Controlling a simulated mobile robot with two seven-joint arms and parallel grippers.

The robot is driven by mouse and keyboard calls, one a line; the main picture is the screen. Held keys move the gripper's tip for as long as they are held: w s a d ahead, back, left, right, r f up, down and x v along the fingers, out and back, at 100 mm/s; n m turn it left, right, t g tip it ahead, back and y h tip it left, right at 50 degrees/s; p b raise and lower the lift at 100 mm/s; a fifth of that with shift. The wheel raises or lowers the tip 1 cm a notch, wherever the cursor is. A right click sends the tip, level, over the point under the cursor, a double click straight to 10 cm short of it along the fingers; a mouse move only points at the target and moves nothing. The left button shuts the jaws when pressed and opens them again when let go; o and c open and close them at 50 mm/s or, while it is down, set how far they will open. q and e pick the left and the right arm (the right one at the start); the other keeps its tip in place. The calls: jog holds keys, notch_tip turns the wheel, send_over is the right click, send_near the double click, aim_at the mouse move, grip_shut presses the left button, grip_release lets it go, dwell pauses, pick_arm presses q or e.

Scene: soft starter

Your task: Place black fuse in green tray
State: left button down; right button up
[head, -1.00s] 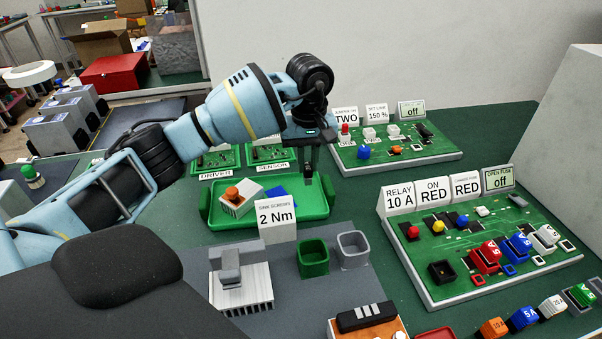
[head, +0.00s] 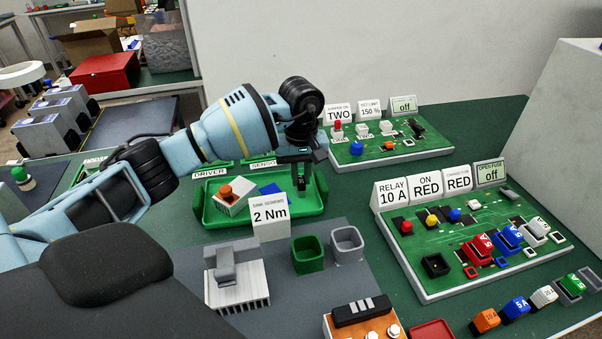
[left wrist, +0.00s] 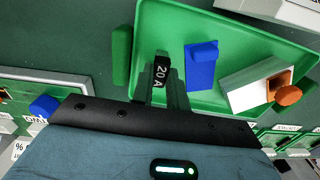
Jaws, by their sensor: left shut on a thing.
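The green tray (head: 216,218) lies on the table at mid-picture in the head view; its wall and floor also show in the left wrist view (left wrist: 222,103). My left gripper (head: 304,188) points down over the tray's right part. It is shut on the black fuse, whose "20 A" label shows between the fingers in the left wrist view (left wrist: 161,72). In the head view the fuse is mostly hidden by the fingers. I cannot tell whether it touches the tray floor. My right gripper is not in view.
In the tray lie a white block with an orange knob (head: 234,196) and a blue part (head: 270,188). The "2 Nm" sign (head: 269,214) stands at its front edge. Circuit boards stand behind and to the right (head: 450,284). Green (head: 308,255) and grey (head: 347,245) bins stand in front.

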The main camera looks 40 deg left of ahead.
aim_at(301, 179)
pick_arm(q)
jog(key=c, duration=1.4)
grip_release()
jog(key=shift+r, duration=0.1)
notch_tip(301, 179, up, 12)
jog(key=shift+r, duration=0.1)
